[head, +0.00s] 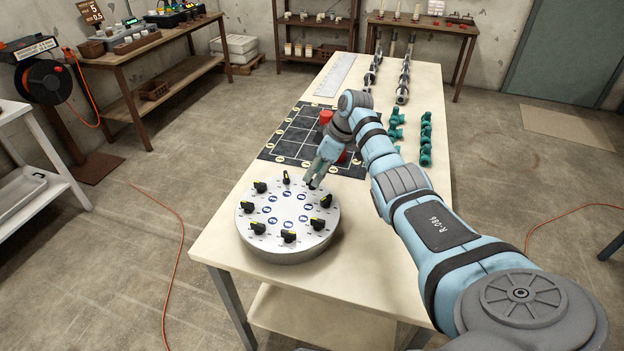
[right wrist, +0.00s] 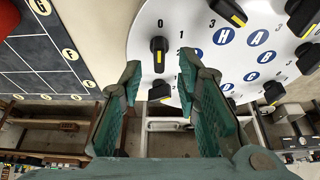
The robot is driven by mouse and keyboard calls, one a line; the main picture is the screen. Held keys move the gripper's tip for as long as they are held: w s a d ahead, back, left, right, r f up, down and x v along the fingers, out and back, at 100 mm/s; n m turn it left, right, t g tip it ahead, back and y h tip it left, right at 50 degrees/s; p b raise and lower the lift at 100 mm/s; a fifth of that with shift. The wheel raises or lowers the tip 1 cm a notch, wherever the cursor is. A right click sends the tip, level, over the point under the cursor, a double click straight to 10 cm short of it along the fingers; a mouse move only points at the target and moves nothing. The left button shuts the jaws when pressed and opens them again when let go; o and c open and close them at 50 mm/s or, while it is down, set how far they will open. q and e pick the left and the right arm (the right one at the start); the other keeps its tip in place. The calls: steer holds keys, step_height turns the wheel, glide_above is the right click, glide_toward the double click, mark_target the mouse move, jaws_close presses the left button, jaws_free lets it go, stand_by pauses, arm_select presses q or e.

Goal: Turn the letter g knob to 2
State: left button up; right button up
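A round white dial panel (head: 262,248) stands at the near end of the table, with several black knobs in a ring and blue lettered discs inside it. My right gripper (head: 314,180) is over the panel's far right rim, pointing down. In the right wrist view the gripper (right wrist: 157,75) is open and empty. A black knob (right wrist: 158,52) with a yellow mark shows beyond and between its fingertips, seemingly apart from them. A 0 and a 1 are printed beside that knob. My left gripper is out of view.
A black grid mat (head: 297,134) lies behind the panel, with a red object (head: 326,117) on it. Teal fittings (head: 426,140) and grey pipe parts (head: 403,82) stand farther along the table (head: 215,240). The table's left front edge is clear.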

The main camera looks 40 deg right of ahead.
steer(key=shift+x, duration=1.05)
steer(key=shift+w+f, duration=0.3)
steer(key=shift+f, duration=0.1)
steer(key=shift+s+r, duration=0.2)
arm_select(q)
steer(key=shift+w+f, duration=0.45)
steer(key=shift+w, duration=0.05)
arm_select(e)
steer(key=shift+a, duration=0.1)
jaws_close()
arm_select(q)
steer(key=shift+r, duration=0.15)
